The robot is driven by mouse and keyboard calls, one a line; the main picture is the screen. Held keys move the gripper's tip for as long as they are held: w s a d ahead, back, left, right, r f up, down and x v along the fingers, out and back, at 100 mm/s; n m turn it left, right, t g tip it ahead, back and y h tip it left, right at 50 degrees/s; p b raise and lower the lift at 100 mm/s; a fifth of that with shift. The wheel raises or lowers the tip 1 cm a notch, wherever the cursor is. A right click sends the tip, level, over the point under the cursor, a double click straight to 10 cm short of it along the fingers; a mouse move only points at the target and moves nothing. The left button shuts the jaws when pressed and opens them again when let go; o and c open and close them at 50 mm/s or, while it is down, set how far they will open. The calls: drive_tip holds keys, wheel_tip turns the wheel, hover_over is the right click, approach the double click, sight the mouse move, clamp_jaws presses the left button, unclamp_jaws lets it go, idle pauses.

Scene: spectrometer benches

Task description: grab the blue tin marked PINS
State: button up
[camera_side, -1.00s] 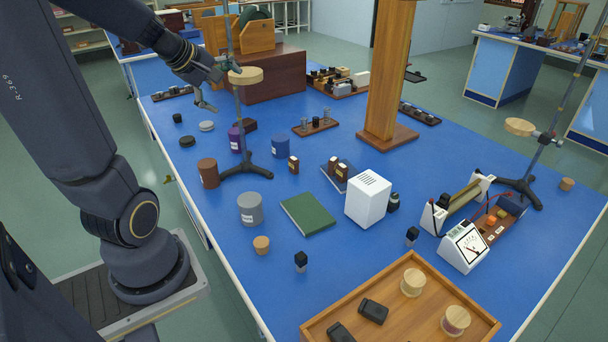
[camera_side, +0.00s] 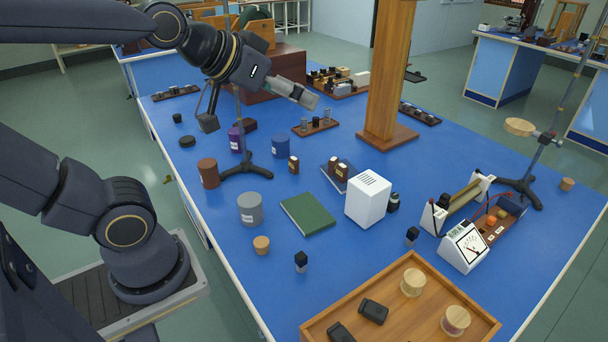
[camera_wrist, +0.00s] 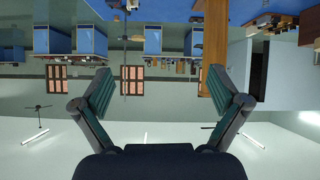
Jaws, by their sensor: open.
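The blue tin (camera_side: 281,147) stands upright on the blue bench in the side view, behind the small brown bottle and right of the stand's tripod foot. It has a pale label, too small to read. My gripper (camera_side: 256,110) is open and empty, high above the back left of the bench, its fingers spread wide. In the picture it is up and left of the blue tin, clearly apart from it. The wrist view shows both open fingers (camera_wrist: 160,90) with nothing between them. That view looks across the room upside down, and I cannot make out the tin there.
Near the blue tin are a purple tin (camera_side: 236,140), a brown tin (camera_side: 208,173), a grey tin (camera_side: 250,209), a tripod stand (camera_side: 247,171) and a brown bottle (camera_side: 293,165). A wooden post (camera_side: 386,75) rises to the right. Free bench lies around the green book (camera_side: 307,214).

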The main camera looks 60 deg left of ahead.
drive_tip(key=w+a+r+n+t+y, duration=0.1)
drive_tip(key=w+a+r+t, duration=0.15)
drive_tip(key=w, duration=0.35)
drive_tip(key=w+a+f+n+t+y, duration=0.1)
drive_tip(key=w+a+f+n+y, duration=0.15)
drive_tip(key=w+a, duration=0.45)
drive_tip(key=w+a+f+n+t+y, duration=0.1)
drive_tip(key=w+a+f+n+y, duration=0.15)
drive_tip(key=w+a, duration=0.4)
drive_tip(key=s+a+f+g+y, duration=0.2)
drive_tip(key=s+a+f+y, duration=0.1)
drive_tip(key=a+f, duration=1.05)
drive_tip(key=n+g, duration=0.2)
drive_tip(key=g, duration=0.1)
approach(278, 140)
drive_tip(key=x, duration=0.6)
drive_tip(key=shift+w+a+r, duration=0.15)
drive_tip(key=shift+w+a, duration=0.05)
drive_tip(key=shift+a, duration=0.2)
drive_tip(key=shift+g, duration=0.25)
drive_tip(key=shift+d+f+x, duration=0.1)
drive_tip(key=shift+d+x, duration=0.05)
drive_tip(key=shift+x, duration=1.3)
drive_tip(key=shift+d+f+x, duration=0.1)
drive_tip(key=shift+x, duration=1.3)
drive_tip(key=shift+w, duration=0.15)
drive_tip(key=shift+c, duration=0.4)
